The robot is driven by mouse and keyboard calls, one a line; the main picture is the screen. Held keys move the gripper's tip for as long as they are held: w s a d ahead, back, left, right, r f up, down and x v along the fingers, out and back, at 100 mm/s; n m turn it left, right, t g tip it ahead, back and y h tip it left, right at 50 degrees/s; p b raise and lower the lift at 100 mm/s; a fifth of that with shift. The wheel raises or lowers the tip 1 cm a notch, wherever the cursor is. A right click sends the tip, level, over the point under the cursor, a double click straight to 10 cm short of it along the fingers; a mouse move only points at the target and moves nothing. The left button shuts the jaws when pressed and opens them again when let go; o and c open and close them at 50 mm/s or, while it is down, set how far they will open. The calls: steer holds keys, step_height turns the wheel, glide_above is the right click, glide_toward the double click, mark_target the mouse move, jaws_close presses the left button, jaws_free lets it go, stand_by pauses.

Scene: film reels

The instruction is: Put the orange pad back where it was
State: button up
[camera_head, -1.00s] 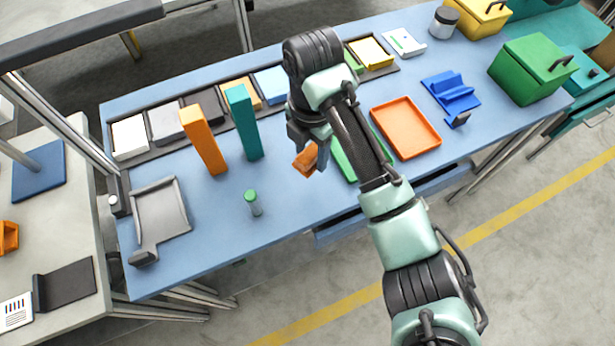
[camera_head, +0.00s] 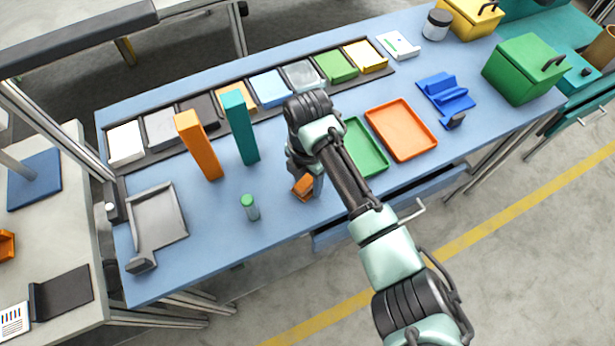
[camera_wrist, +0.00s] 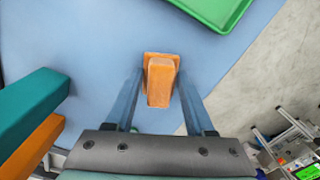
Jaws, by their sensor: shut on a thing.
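The orange pad (camera_head: 303,187), a small block on a wider flat base, is between the fingers of my gripper (camera_head: 304,180) near the front edge of the blue table. In the wrist view the pad (camera_wrist: 160,80) sits centred between the two fingertips of my gripper (camera_wrist: 160,85), which are shut on it. I cannot tell whether its base touches the table. My wrist and fingers hide part of it in the head view.
A green tray (camera_head: 376,163) and an orange tray (camera_head: 428,150) lie to the right. A long rack (camera_head: 160,155) of coloured pieces runs behind.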

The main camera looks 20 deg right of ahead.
mark_target(308, 180)
steer(key=o, duration=1.2)
steer(key=shift+f, duration=0.15)
step_height(308, 180, up, 12)
steer(key=shift+r, duration=0.2)
